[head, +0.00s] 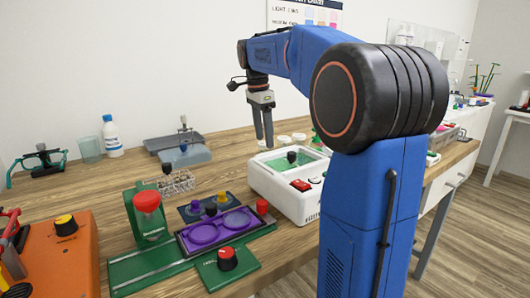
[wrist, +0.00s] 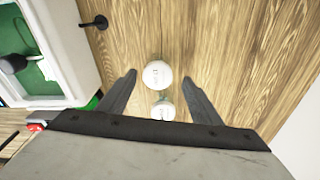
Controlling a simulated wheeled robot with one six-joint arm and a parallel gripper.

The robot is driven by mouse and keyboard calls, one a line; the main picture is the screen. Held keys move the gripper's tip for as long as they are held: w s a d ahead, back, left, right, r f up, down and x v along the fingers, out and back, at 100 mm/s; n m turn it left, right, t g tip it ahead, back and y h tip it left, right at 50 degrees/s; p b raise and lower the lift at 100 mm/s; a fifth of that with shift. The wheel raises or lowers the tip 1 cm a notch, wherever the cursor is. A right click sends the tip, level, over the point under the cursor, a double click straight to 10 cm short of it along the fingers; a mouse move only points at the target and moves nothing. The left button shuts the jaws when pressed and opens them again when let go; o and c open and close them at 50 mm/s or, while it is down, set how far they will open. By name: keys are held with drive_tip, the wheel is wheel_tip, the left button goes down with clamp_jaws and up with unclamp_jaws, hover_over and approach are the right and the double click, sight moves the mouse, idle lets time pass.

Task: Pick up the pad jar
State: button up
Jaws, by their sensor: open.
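Several small white round lidded containers stand on the wooden table behind the white device; one shows just right of my fingers (head: 283,140) and another farther right (head: 299,137). I cannot tell for certain which is the pad jar. The wrist view shows two round white tops from above, a farther one (wrist: 157,72) between my fingertips in the picture and a nearer one (wrist: 163,110) closer to the palm. Both bear small unreadable marks. My gripper (head: 264,145) is open and empty, pointing down above the table; its spread fingers also show in the wrist view (wrist: 159,79).
A white device (head: 263,180) with a green recessed top stands close to my gripper, at left in the wrist view (wrist: 75,45). A small black-headed item (wrist: 98,22) is near it. Purple lens tray (head: 185,243), bottle (head: 112,138) and grey-blue box (head: 187,158) stand left.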

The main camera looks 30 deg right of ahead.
sight(265, 147)
drive_tip(key=shift+s+d+f, duration=0.1)
drive_tip(key=shift+s+f, duration=0.05)
drive_tip(key=shift+f, duration=1)
drive_tip(key=shift+s+f, duration=0.1)
drive_tip(key=shift+f, duration=1)
drive_tip(key=c, duration=1.1)
drive_tip(key=shift+c, duration=0.2)
